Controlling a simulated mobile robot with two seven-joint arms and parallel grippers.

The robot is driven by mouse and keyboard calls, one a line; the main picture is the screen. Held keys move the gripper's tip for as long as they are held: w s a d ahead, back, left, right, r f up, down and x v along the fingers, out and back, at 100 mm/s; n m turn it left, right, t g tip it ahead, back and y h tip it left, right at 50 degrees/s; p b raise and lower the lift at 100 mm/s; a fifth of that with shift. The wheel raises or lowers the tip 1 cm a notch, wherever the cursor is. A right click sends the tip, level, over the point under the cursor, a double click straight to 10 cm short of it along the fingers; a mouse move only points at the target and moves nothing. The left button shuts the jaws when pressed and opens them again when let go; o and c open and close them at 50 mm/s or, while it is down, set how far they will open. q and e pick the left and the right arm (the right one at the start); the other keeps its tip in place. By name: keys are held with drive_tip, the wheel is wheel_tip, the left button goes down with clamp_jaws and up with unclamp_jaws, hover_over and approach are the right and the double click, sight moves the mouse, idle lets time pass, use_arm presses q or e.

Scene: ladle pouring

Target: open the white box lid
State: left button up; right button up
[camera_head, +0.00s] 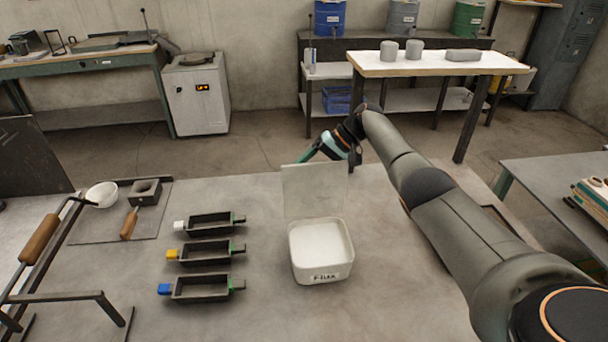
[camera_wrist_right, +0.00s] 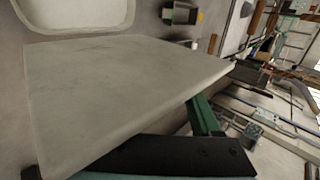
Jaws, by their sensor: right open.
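The white box (camera_head: 308,272) stands on the grey table with dark lettering on its front. Its pale lid (camera_head: 313,192) stands up, roughly upright, at the box's back edge, and white contents show inside. In the right wrist view the lid (camera_wrist_right: 110,90) fills much of the picture, with the box's rim (camera_wrist_right: 75,30) at the top left. My right gripper (camera_head: 318,150) is behind the lid near its top edge, open and not holding it. Whether its fingers touch the lid I cannot tell. My left gripper is not in view.
Three dark trays (camera_head: 207,255) with coloured ends lie left of the box. A white bowl (camera_head: 102,194) and a dark block (camera_head: 145,191) are further left. A wooden-handled metal frame (camera_head: 40,240) stands at the left edge. Table right of the box is clear below my arm.

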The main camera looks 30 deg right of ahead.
drive_tip(key=shift+d, duration=0.1)
drive_tip(key=b+v, duration=0.2)
drive_tip(key=v, duration=1)
drive_tip(key=shift+s, duration=0.15)
drive_tip(key=shift+d+r, duration=0.1)
drive_tip(key=shift+r, duration=0.05)
